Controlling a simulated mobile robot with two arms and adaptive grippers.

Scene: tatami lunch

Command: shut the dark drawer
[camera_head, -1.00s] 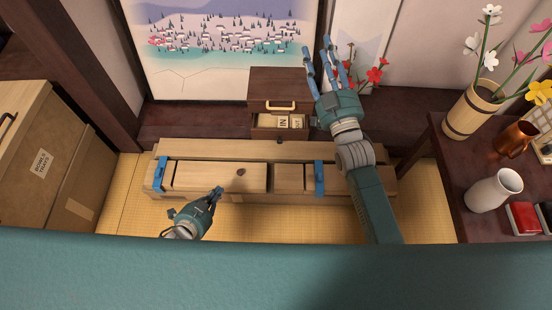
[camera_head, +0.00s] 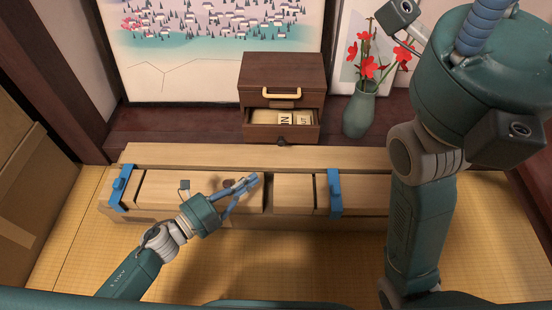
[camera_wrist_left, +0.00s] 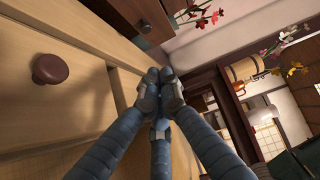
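The dark drawer (camera_head: 300,134) stands pulled out at the bottom of a small dark wooden cabinet (camera_head: 283,68). Cream lettered tiles (camera_head: 287,117) lie inside it, and a small dark knob (camera_head: 282,142) is on its front. The drawer front also shows at the top of the left wrist view (camera_wrist_left: 133,12). My left gripper (camera_head: 252,181) is over the pale wooden chest, in front of and below the drawer, not touching it. Its fingertips meet in the left wrist view (camera_wrist_left: 160,80), with nothing seen between them. My right gripper (camera_head: 485,25) is partly cut off at the top right; its fingertips are hidden.
The long pale chest (camera_head: 200,155) with blue clamps (camera_head: 335,193) lies between me and the cabinet. A brown knob (camera_wrist_left: 50,68) is on the chest. A green vase (camera_head: 359,115) with red flowers stands right of the cabinet. A cardboard box (camera_head: 25,190) is at left.

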